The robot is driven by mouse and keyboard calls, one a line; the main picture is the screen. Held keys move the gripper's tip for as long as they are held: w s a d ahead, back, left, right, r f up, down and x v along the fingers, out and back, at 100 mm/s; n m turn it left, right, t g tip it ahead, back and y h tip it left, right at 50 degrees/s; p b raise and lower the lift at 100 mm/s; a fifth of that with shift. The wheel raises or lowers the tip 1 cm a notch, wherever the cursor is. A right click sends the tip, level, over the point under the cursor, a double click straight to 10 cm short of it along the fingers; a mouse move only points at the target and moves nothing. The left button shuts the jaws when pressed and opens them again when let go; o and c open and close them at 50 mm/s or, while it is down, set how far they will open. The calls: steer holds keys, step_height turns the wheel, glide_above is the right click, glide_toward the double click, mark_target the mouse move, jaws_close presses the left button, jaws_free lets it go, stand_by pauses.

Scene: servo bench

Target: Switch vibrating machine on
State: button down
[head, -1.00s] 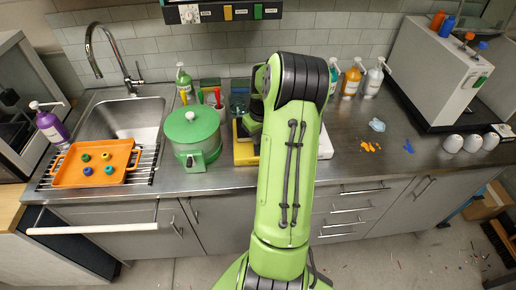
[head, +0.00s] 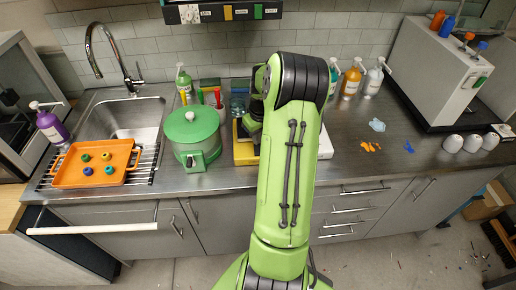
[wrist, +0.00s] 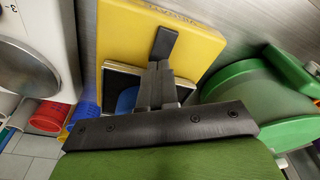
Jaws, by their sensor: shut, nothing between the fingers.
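A yellow block-like machine (wrist: 190,42) fills the upper middle of the wrist view, with a dark, pale-edged panel and a blue patch (wrist: 127,100) partly behind my fingers. I take it for the vibrating machine. In the head view the yellow machine (head: 245,155) shows only left of my arm, which hides the rest. My gripper (wrist: 165,45) is shut and empty, its fingertips over the yellow surface. I cannot tell whether they touch it. In the head view the gripper's fingers are hidden.
A green lidded pot (head: 193,138) stands close left of the yellow machine. A white device with a silver disc (wrist: 22,70) is on its other side. Red and blue cups (wrist: 52,115) are near it.

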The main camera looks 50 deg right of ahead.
steer(key=shift+f+b, duration=0.7)
steer(key=shift+f, duration=0.2)
stand_by(0.4)
step_height(320, 180, up, 7)
steer(key=p, duration=0.5)
stand_by(0.5)
